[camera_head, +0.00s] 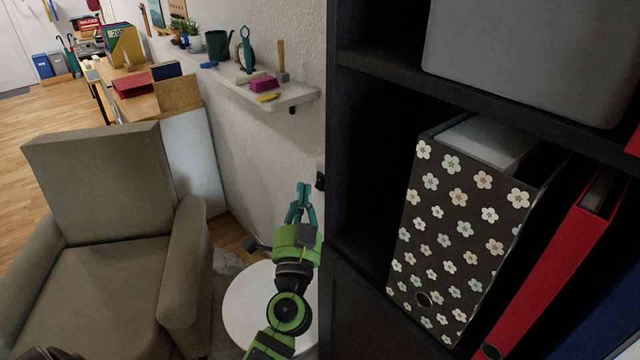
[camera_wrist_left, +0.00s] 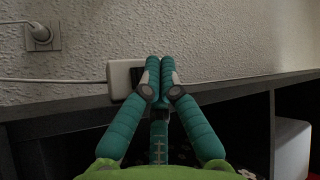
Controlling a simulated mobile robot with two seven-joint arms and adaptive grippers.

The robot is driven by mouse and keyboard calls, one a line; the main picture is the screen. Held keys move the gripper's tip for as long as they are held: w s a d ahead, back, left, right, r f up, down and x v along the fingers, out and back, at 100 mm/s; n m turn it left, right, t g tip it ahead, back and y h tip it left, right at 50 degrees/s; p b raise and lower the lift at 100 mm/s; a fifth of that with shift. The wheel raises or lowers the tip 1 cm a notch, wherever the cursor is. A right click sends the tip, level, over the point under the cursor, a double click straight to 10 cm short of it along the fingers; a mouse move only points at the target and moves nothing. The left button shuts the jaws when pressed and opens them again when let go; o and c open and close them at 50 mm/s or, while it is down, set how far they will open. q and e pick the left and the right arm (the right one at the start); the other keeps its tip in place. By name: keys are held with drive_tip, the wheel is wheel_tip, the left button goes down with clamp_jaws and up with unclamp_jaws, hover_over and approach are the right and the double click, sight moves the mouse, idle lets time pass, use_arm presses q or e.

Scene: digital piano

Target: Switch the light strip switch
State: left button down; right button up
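The light strip switch (camera_wrist_left: 118,78) is a small white box on the wall with a dark part, on a thin white cable, left of centre in the wrist view. My left gripper (camera_wrist_left: 159,60) has its fingertips together, with nothing seen between them. The fingers overlap the right side of the switch and hide part of it; I cannot tell whether they touch it. In the head view my left gripper (camera_head: 304,186) points up beside the dark shelf unit, close to the wall. My right gripper is not in view.
A wall socket with a plug (camera_wrist_left: 39,36) is at the upper left of the wrist view. The dark shelf unit (camera_head: 328,200) stands right of the arm. A round white table (camera_head: 250,310) is below it, and an armchair (camera_head: 100,220) is to the left.

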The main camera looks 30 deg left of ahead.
use_arm(q)
drive_tip(key=shift+s+a+f+b, duration=0.15)
drive_tip(key=shift+s+a+b, duration=0.2)
drive_tip(key=shift+s, duration=0.4)
drive_tip(key=shift+s+a+f+b, duration=0.15)
drive_tip(key=shift+s+a+b, duration=0.15)
drive_tip(key=shift+s, duration=0.5)
drive_tip(key=shift+s+a+f+b, duration=0.15)
drive_tip(key=shift+s+a+b, duration=0.15)
drive_tip(key=shift+s, duration=0.45)
